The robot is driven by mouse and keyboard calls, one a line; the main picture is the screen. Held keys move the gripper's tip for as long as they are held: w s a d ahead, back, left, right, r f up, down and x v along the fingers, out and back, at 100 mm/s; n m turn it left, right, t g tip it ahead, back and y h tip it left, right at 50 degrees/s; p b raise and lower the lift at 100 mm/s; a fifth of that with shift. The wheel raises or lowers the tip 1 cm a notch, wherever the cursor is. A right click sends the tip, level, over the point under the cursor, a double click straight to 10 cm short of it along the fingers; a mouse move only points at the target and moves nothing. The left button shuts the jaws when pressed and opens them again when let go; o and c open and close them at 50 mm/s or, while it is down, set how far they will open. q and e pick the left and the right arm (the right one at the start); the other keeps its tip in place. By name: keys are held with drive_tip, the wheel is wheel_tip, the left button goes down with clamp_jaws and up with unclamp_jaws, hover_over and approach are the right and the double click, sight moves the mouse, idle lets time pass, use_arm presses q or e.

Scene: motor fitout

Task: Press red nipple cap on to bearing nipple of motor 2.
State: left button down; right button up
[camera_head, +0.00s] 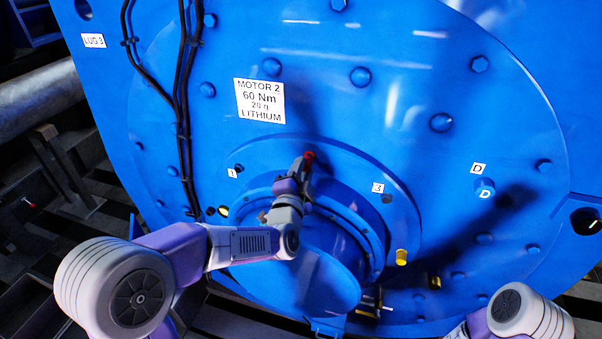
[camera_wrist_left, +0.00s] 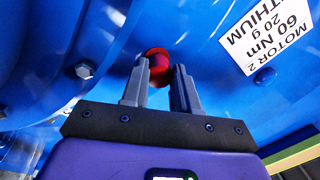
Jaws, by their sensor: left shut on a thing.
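The blue face of motor 2 (camera_head: 330,105) fills most of the head view, with its white label (camera_head: 259,101) above the bearing housing. My left gripper (camera_head: 306,163) is at the top of the round bearing flange. It is shut on the red nipple cap (camera_head: 309,155). In the left wrist view, the red cap (camera_wrist_left: 157,62) sits between the two grey fingertips of my left gripper (camera_wrist_left: 159,78), against or close to the blue surface. The bearing nipple is not visible; I cannot tell whether the cap touches it. My right gripper is not in view.
Black cables (camera_head: 181,110) run down the motor's left side. Tags 1 (camera_head: 232,173) and 3 (camera_head: 377,188) mark the flange. A yellow fitting (camera_head: 401,257) is at its lower right. A grey pipe (camera_head: 45,100) lies at the left. My right arm shows at the lower right.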

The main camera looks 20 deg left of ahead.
use_arm(q)
drive_tip(key=shift+w, duration=0.55)
drive_tip(key=c, duration=0.8)
unclamp_jaws()
drive_tip(key=s, duration=0.7)
drive_tip(key=shift+s+f, duration=0.2)
drive_tip(key=shift+s, duration=0.1)
drive_tip(key=shift+d, duration=0.1)
